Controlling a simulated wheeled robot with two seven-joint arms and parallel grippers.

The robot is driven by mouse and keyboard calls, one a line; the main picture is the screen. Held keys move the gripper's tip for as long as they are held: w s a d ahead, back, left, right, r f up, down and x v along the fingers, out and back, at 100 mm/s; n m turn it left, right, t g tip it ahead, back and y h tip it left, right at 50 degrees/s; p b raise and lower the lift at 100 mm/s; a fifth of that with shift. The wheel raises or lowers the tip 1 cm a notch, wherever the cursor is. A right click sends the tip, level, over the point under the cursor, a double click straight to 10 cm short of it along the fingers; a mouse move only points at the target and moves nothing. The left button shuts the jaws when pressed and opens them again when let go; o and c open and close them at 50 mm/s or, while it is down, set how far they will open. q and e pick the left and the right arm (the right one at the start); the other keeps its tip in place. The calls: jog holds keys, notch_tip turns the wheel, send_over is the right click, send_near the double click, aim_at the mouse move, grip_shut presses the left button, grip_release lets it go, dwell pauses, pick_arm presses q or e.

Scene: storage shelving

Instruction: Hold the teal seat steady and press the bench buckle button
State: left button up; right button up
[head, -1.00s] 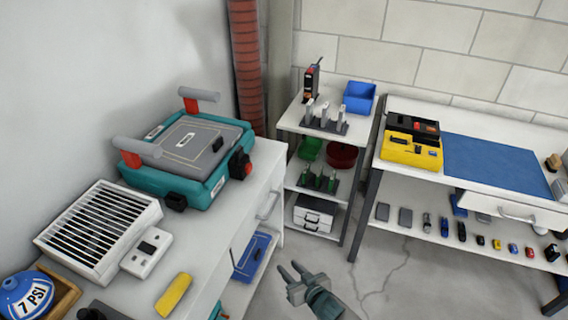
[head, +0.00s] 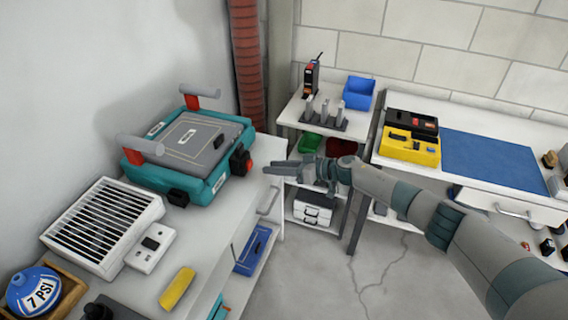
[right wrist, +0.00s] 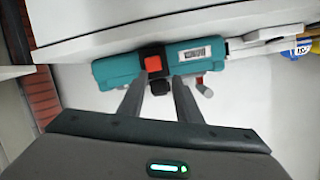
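The teal seat (head: 205,190) with its grey top pad rests on the white bench at left. A black buckle with a red bench buckle button (head: 247,166) is on its right side. My right gripper (head: 277,167) is raised just right of the buckle, its fingers pointing at it, apart from it. In the right wrist view the two fingers are spread and empty, and the red button (right wrist: 153,63) shows just beyond and between the fingertips, on the side of the teal seat (right wrist: 118,70). My left gripper is not in view.
On the white bench (head: 222,236) are a white grille unit (head: 103,225), a yellow block (head: 177,288) and a blue 7 PSI ball (head: 35,290). A small shelf (head: 366,124) stands behind my right arm. A workbench with a blue mat (head: 490,165) is at right.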

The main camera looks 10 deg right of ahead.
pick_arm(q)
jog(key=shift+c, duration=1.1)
pick_arm(e)
jog(key=shift+w+d+r+g, duration=0.15)
jog(key=shift+w+d+g, duration=0.1)
jog(key=shift+d, duration=0.45)
jog(key=shift+w+d+r+g, duration=0.15)
jog(key=shift+d+g, duration=0.1)
jog(key=shift+d, duration=0.4)
